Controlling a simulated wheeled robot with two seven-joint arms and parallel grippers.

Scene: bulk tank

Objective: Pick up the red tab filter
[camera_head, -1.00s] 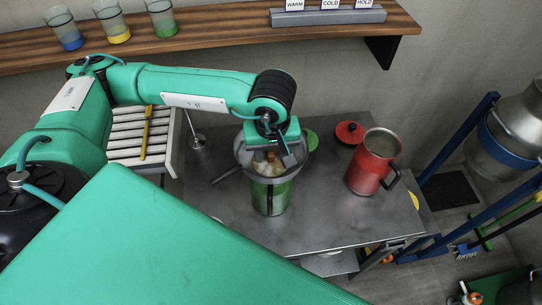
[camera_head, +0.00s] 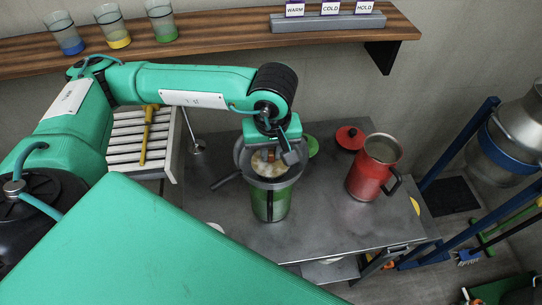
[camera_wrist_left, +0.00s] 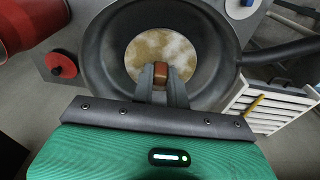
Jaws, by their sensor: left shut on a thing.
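The filter (camera_head: 267,167) is a pale disc with brown stains. It lies inside a grey funnel (camera_head: 244,163) with a side handle, set on a green and metal can (camera_head: 271,205) on the steel table. A red-brown tab (camera_wrist_left: 160,73) stands up at the near edge of the disc in the left wrist view. My left gripper (camera_wrist_left: 158,80) reaches down into the funnel and is shut on this tab. In the head view the gripper (camera_head: 271,152) partly hides the disc. I cannot tell whether the disc is lifted clear of the funnel. My right gripper is not in view.
A red jug (camera_head: 366,176) and a red lid (camera_head: 350,138) stand to the right on the steel table (camera_head: 320,215). A slatted white rack (camera_head: 128,140) is at left. A wooden shelf (camera_head: 220,30) with cups runs along the wall behind.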

